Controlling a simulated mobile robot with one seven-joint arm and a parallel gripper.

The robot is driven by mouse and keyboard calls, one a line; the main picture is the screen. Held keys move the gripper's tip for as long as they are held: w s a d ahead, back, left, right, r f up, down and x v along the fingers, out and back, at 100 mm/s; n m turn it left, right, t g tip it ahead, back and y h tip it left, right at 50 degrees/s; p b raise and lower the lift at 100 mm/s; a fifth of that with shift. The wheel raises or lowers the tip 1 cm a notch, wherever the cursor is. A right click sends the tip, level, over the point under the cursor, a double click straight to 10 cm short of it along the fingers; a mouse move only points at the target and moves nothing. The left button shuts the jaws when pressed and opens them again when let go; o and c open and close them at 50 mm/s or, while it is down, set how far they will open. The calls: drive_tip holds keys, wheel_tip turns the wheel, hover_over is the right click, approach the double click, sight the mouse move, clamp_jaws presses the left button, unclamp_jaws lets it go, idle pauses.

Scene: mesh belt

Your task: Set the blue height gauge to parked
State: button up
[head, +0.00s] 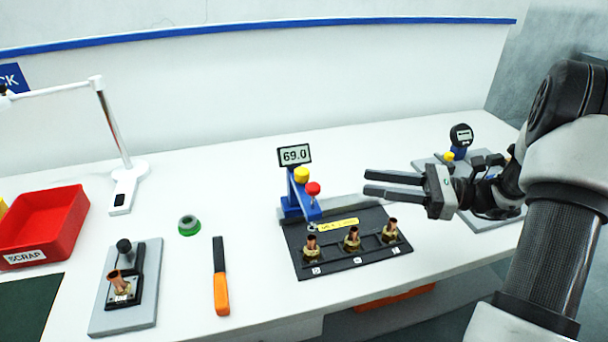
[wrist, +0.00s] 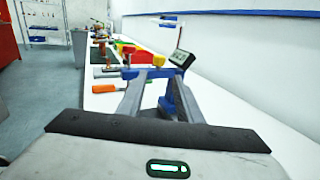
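The blue height gauge (head: 298,200) stands at the back left of a black fixture plate. It carries a display (head: 294,155) reading 69.0, a yellow knob (head: 301,175) and a red knob (head: 313,188). In the wrist view its display (wrist: 181,58) shows beyond my fingertips, with the blue frame partly hidden behind my fingers. My gripper (head: 366,182) is open and empty, to the right of the gauge and apart from it, with its fingers pointing left. The two separated fingers also show in the wrist view (wrist: 157,78).
The black plate (head: 345,262) bears three brass fittings with copper tubes. A second gauge (head: 460,136) with a round dial stands at the right behind my arm. An orange-handled tool (head: 221,290), green ring (head: 189,226), grey fixture (head: 145,312) and red scrap bin (head: 60,218) lie left.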

sight(302, 171)
drive_tip(key=w+a, duration=0.1)
drive_tip(key=a, duration=0.4)
drive_tip(key=w+a, duration=0.1)
drive_tip(key=a, duration=0.4)
drive_tip(key=w+a, duration=0.1)
drive_tip(key=a, duration=0.5)
drive_tip(key=shift+a, duration=0.1)
clamp_jaws()
